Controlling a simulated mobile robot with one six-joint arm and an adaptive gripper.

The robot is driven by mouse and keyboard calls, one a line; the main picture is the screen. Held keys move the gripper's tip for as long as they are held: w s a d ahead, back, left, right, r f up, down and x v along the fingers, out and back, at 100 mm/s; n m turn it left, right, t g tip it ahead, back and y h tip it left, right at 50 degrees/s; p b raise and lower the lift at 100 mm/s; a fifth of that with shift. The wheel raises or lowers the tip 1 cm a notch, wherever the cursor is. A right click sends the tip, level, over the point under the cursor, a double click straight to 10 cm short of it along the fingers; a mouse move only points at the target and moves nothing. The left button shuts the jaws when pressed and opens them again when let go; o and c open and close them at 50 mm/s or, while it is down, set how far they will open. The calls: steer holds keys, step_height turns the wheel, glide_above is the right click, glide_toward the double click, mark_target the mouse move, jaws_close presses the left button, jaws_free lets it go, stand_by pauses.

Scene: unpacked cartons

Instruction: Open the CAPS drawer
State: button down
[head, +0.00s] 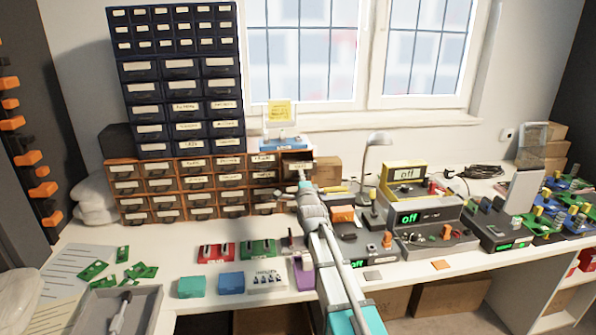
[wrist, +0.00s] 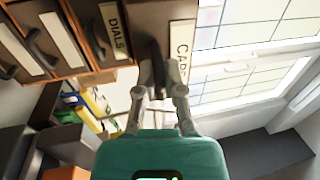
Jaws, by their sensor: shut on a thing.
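The CAPS drawer (wrist: 182,42) shows its white label in the wrist view, beside the DIALS drawer (wrist: 112,25). In the head view the CAPS drawer (head: 300,167) is at the top right end of the brown drawer block (head: 190,187). Its front sits lower in the picture than its neighbours' and seems to stand out a little from them. My gripper (wrist: 160,68) is shut on the dark handle (wrist: 157,52) of the CAPS drawer. In the head view my gripper (head: 303,180) reaches up to that drawer front. The drawer's inside cannot be made out.
A dark drawer tower (head: 182,80) stands on the brown block. A blue stand with a yellow note (head: 278,111) is on top near the CAPS drawer. A lamp (head: 375,165) and grey devices (head: 425,215) stand to the right. Small trays (head: 230,283) lie in front.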

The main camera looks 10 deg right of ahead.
steer(key=s, duration=0.3)
steer(key=shift+s, duration=0.2)
steer(key=c, duration=0.7)
jaws_free()
